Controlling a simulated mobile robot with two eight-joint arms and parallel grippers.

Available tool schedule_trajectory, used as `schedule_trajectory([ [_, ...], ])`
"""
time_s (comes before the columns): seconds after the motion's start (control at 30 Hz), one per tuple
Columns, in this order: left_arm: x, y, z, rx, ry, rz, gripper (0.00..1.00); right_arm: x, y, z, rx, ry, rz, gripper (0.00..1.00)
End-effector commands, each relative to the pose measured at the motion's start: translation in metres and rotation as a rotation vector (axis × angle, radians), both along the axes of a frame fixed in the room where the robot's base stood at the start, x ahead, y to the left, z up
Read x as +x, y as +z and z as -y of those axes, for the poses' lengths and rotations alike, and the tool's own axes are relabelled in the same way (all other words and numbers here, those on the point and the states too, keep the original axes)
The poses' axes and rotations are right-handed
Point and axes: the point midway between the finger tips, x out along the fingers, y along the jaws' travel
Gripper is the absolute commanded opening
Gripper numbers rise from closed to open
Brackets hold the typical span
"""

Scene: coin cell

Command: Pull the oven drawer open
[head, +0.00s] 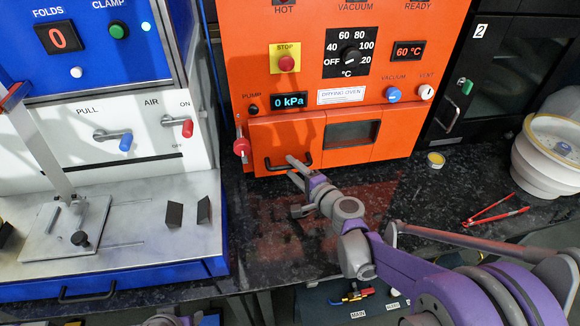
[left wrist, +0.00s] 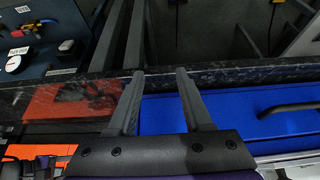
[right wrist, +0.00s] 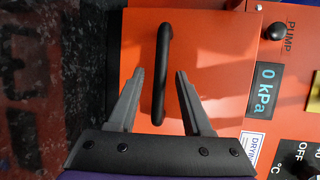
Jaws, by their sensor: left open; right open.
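The orange drying oven (head: 245,90) stands at the back of the counter. Its drawer front (head: 268,136) is at the lower left of the oven and looks flush with the body. A black bar handle (head: 276,165) crosses the drawer front; it also shows in the right wrist view (right wrist: 161,72). My right gripper (head: 293,184) is open in front of the drawer. In the right wrist view the handle lies between its two fingers (right wrist: 158,97), and I cannot tell if they touch it. My left gripper (left wrist: 161,75) is open and empty near the counter's front edge.
A red-tipped lever (head: 241,147) sticks out left of the drawer. A blue and white machine (head: 205,245) stands at left. The dark counter (head: 262,215) before the drawer is clear.

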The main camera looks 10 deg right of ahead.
Motion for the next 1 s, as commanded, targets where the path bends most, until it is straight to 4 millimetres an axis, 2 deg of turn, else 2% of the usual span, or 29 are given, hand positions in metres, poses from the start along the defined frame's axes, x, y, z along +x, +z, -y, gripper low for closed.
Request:
schedule_trajectory([
  [0.2, -0.0001, -0.0003, 0.0, 0.0, 0.0, 0.0, 0.5, 0.0138, -0.0026, -0.0062, 0.0, 0.0, 0.0, 0.5],
  [0.47, -0.0001, -0.0003, 0.0, 0.0, 0.0, 0.0, 0.5, 0.0144, -0.0029, -0.0063, -0.001, 0.0, 0.0, 0.5],
  [0.73, -0.0001, -0.0003, 0.0, 0.0, 0.0, 0.0, 0.5, 0.0141, -0.0028, -0.0062, -0.001, 0.0, 0.0, 0.01],
  [1.0, -0.0001, -0.0003, 0.0, 0.0, 0.0, 0.0, 0.5, 0.014, -0.0028, -0.0062, -0.001, 0.0, 0.0, 0.0],
])
